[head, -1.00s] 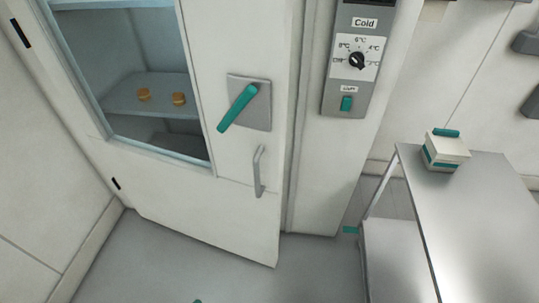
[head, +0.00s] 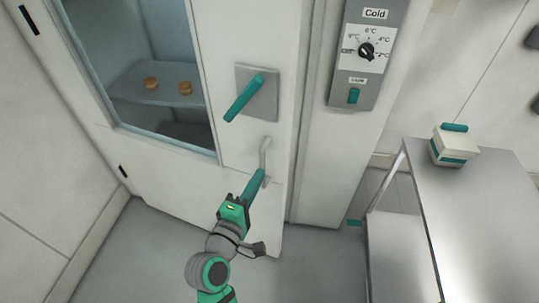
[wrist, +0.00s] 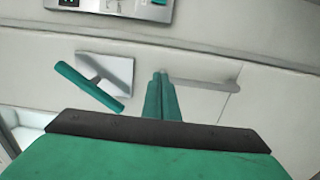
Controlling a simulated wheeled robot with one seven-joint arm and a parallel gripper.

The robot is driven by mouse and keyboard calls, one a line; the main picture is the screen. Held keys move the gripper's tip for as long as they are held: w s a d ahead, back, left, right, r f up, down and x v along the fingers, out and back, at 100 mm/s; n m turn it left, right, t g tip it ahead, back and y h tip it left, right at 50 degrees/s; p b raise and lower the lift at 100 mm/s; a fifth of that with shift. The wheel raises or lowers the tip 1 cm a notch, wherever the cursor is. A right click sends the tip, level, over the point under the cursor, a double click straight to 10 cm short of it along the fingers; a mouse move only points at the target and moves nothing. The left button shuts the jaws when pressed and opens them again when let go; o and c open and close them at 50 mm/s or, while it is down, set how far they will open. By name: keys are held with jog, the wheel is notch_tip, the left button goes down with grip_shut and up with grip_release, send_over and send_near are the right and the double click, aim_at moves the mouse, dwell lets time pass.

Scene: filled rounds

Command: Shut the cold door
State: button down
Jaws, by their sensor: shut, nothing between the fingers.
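The white cold door (head: 240,205) has a large window and stands slightly ajar, its lower free corner out in front of the frame (head: 318,195). A teal lever (head: 244,98) on a grey plate sits on it, slanting down to the left. A grey bar handle (head: 265,150) is below the lever. My gripper (head: 262,173) is shut and empty, its tips at the lower part of the bar handle. In the wrist view the shut fingers (wrist: 160,85) are beside one end of the bar handle (wrist: 205,83); I cannot tell whether they touch. The teal lever (wrist: 90,86) is to their left.
A grey control panel (head: 372,28) labelled Cold, with a dial and teal switch, is right of the door. A metal table (head: 480,210) with a small cream and teal box (head: 453,147) stands at the right. Two round tan items (head: 151,83) rest on the shelf inside.

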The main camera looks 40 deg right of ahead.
aim_at(279, 139)
jog(key=x, duration=1.3)
jog(key=shift+w+d+f, duration=0.1)
jog(key=shift+w+d, duration=0.1)
jog(key=shift+d, duration=0.15)
